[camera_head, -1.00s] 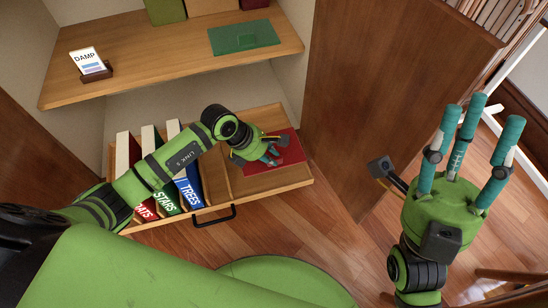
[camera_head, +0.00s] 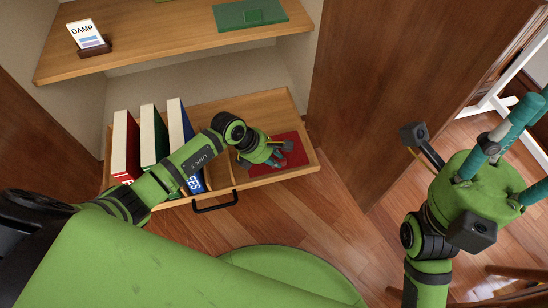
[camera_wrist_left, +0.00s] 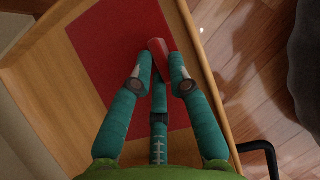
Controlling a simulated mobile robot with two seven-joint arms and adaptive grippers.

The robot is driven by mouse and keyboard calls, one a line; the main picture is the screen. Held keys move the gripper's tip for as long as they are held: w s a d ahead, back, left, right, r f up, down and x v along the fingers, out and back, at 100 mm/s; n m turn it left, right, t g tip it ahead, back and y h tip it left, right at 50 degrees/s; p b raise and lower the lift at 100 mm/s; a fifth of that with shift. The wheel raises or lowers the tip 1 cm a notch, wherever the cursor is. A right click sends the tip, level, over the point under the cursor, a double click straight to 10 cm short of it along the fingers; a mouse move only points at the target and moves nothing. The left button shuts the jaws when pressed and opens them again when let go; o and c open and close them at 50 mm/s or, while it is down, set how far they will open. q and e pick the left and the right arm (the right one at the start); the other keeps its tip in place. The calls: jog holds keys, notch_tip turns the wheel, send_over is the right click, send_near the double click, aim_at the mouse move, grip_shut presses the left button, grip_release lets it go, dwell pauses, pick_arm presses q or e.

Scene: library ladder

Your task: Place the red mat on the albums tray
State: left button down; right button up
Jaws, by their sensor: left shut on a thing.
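The red mat (camera_head: 294,163) is in the right part of the pulled-out wooden albums tray (camera_head: 299,121). In the left wrist view the mat (camera_wrist_left: 105,60) looks flat on or just over the wood; I cannot tell if it touches. My left gripper (camera_head: 276,155) is over the mat. In the left wrist view its teal fingers (camera_wrist_left: 160,75) are closed around the mat's raised red grip (camera_wrist_left: 158,50). The fingers and hand hide part of the mat. My right gripper (camera_head: 508,125) is raised at the right, its fingers spread and empty, partly out of frame.
Red (camera_head: 125,145), green (camera_head: 153,135) and blue (camera_head: 178,125) albums stand upright in the tray's left part. A black handle (camera_head: 215,207) is on its front. The shelf above (camera_head: 170,45) holds a green mat (camera_head: 245,14) and a DAMP card (camera_head: 86,36). A wooden panel (camera_head: 375,90) stands to the right.

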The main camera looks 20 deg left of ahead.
pick_arm(q)
jog(key=c, duration=1.2)
grip_release()
jog(key=shift+f, duration=0.1)
